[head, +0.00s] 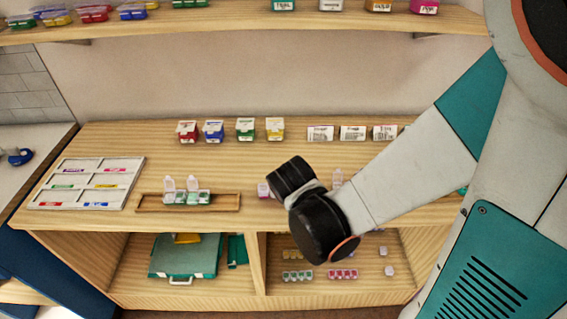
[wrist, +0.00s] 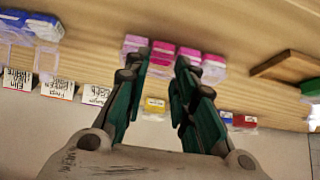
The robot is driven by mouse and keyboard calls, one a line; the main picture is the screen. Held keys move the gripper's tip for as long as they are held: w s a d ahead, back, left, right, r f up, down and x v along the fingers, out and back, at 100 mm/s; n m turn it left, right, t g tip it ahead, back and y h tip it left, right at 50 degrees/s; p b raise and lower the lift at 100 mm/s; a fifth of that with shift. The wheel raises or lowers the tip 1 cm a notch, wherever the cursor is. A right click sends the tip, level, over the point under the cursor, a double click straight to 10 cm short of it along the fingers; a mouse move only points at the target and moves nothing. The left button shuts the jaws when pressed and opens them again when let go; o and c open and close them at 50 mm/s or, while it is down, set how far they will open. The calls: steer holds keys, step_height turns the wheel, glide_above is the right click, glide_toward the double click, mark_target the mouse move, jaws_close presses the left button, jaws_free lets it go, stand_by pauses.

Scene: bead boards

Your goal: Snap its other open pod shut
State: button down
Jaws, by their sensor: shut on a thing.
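A pink pod strip (wrist: 162,50) lies between my gripper's (wrist: 161,62) fingertips in the wrist view, and the gripper is shut on it. Its end pods look paler, and the fingers hide parts of it. In the head view only its left end (head: 263,190) shows beside my dark wrist. A green pod strip (head: 187,198) sits in a wooden tray (head: 222,207) with two clear lids standing open. A blue pod strip (wrist: 35,27) with open clear lids lies left in the wrist view; one raised lid (head: 337,177) shows behind my arm in the head view.
Red (head: 187,131), blue, green and yellow (head: 275,129) boxes stand at the bench's back, beside white cards (head: 352,133). A white sorting board (head: 125,178) lies at left. Shelves below hold a teal case (head: 185,258) and several small strips. Bench between boxes and tray is clear.

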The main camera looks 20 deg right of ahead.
steer(key=shift+s, duration=0.1)
stand_by(0.3)
steer(key=c, duration=1.7)
jaws_free()
steer(key=shift+o, duration=0.2)
steer(key=v, duration=0.8)
steer(key=shift+f, duration=0.1)
